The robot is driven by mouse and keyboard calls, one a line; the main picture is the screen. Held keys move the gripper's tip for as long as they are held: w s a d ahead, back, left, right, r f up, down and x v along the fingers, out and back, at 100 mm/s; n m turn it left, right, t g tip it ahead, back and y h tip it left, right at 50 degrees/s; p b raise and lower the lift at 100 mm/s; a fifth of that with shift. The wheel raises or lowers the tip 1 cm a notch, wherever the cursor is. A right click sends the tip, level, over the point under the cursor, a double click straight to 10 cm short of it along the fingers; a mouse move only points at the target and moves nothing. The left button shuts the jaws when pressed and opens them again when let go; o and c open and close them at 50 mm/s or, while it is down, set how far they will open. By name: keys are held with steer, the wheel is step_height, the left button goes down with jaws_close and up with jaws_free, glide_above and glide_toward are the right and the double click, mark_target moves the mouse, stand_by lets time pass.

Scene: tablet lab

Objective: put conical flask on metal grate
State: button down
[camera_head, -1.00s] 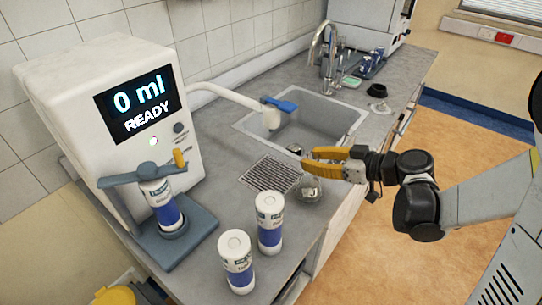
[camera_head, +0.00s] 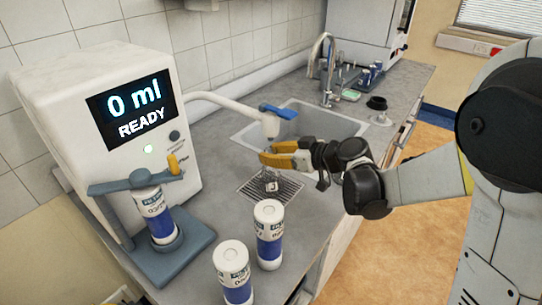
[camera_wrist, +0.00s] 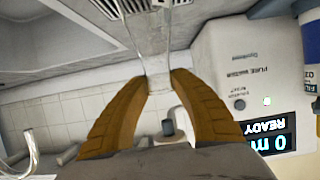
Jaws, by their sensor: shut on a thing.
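The conical flask (camera_head: 269,182) is small and of clear glass. It is upright and overlaps the metal grate (camera_head: 289,190) in the head view; I cannot tell whether its base touches the bars. My gripper (camera_head: 266,155) has yellow fingers shut on the flask's neck. In the wrist view my gripper (camera_wrist: 162,80) shows both fingers close together around the clear glass, with the slatted grate (camera_wrist: 112,9) at the top edge. The flask's outline is faint against the grate.
A white dispenser (camera_head: 55,110) reads "0 ml READY" and holds a bottle (camera_head: 156,215). Two blue-and-white bottles (camera_head: 268,235) (camera_head: 233,272) stand in front of the grate. The sink (camera_head: 315,118) lies behind.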

steer(key=c, duration=1.1)
jaws_free()
steer(key=shift+f, duration=0.1)
steer(key=shift+r, duration=0.2)
steer(key=p+v, duration=0.4)
steer(key=v, duration=0.8)
steer(key=s+d+m+h, duration=0.4)
steer(key=s+m+h, duration=0.1)
steer(key=s, duration=0.5)
steer(key=s+d+m+g+h, duration=0.1)
steer(key=s+d+m+h, duration=0.4)
steer(key=s, duration=0.5)
steer(key=shift+s+d+h+b, duration=0.2)
steer(key=shift+d+h+b, duration=0.05)
steer(key=shift+h+b, duration=0.05)
